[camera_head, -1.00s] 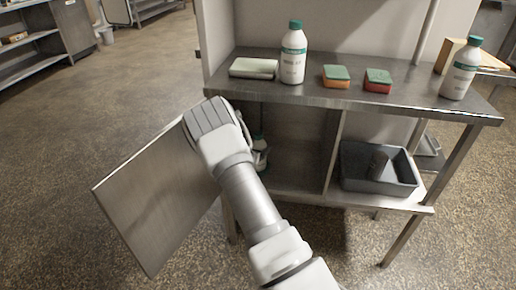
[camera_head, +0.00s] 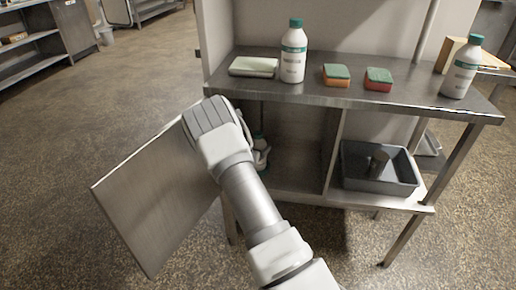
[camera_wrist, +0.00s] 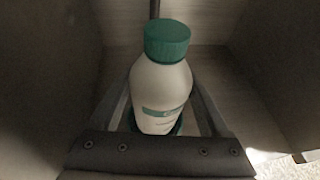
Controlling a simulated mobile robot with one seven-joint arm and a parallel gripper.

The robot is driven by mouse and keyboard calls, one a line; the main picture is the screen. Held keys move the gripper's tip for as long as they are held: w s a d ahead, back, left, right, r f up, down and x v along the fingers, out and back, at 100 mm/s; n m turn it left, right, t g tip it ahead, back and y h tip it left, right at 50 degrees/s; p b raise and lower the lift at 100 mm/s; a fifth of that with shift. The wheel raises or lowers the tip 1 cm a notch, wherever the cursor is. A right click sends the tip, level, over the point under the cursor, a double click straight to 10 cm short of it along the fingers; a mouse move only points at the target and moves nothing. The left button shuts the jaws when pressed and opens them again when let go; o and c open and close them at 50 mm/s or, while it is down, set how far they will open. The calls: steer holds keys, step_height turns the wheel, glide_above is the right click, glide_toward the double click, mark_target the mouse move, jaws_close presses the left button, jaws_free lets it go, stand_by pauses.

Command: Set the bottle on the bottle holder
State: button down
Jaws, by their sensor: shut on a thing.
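A white bottle with a green cap (camera_wrist: 165,75) and a green label stands upright between the fingers of my gripper (camera_wrist: 162,100) in the wrist view. My gripper is shut on it, inside the cabinet's lower compartment. A dark green rim shows around the bottle's foot; I cannot tell whether it belongs to a bottle holder. Two similar bottles stand on the steel top, one at the middle (camera_head: 293,62) and one at the right (camera_head: 460,75).
The cabinet door (camera_head: 160,205) hangs open on the left, close to my arm. Two sponges (camera_head: 336,80) (camera_head: 378,80) and a folded cloth (camera_head: 253,67) lie on the steel top (camera_head: 420,98). A grey tub (camera_head: 365,183) sits on the right lower shelf. The compartment walls are close around the gripper.

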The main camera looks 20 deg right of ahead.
steer(key=shift+f+b, duration=0.3)
steer(key=shift+f, duration=0.15)
stand_by(0.5)
steer(key=shift+c, duration=0.7)
jaws_free()
steer(key=shift+f, duration=0.2)
steer(key=shift+p+v, duration=0.55)
steer(key=shift+v, duration=0.5)
steer(key=shift+p+v, duration=1.85)
steer(key=shift+v, duration=2.65)
steer(key=shift+d+r, duration=0.1)
